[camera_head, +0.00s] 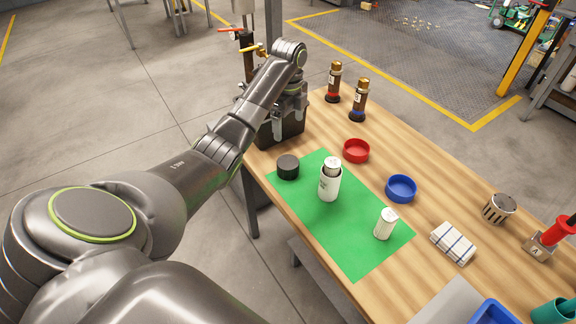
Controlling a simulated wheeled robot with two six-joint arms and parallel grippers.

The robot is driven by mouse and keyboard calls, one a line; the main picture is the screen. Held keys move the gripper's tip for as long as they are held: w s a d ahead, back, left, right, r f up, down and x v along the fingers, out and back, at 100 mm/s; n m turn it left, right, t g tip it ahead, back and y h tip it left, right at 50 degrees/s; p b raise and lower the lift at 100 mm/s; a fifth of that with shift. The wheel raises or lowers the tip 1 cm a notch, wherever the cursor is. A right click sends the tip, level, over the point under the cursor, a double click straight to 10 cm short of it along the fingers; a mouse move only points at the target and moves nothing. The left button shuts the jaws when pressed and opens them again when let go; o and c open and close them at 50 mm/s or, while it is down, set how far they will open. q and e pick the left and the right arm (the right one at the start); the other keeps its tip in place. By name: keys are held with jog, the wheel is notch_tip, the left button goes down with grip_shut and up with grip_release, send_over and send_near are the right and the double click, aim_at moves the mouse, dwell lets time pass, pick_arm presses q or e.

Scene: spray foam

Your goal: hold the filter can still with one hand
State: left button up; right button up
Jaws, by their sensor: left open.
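A white can (329,188), which looks like the filter can, stands upright on the green mat (350,258). A grey-topped cylinder sits in its open top. A second white cylinder (385,224) stands on the mat to the right. My left gripper (285,108) is open, over a black box at the table's far left end, beyond the can and apart from it. Its fingertips are hard to make out against the box. My right gripper is out of view.
A red dish (356,151) and a blue dish (401,188) lie beyond the mat. Two brown bottles (334,82) (358,100) stand at the back edge. A folded cloth (454,243), a metal cup (498,208) and a red-handled tool (549,238) are at right.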

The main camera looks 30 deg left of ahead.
pick_arm(q)
jog(key=b, duration=0.8)
send_over(288, 162)
notch_tip(288, 162, down, 8)
jog(key=shift+d+r, duration=0.1)
jog(key=shift+d, duration=0.05)
notch_tip(288, 162, down, 4)
jog(key=shift+r+p, duration=0.2)
jog(key=shift+p, duration=0.3)
jog(key=shift+f, duration=0.45)
jog(key=shift+f+p, duration=0.4)
jog(key=shift+f, duration=2.25)
jog(key=shift+c, duration=0.2)
jog(key=c, duration=1)
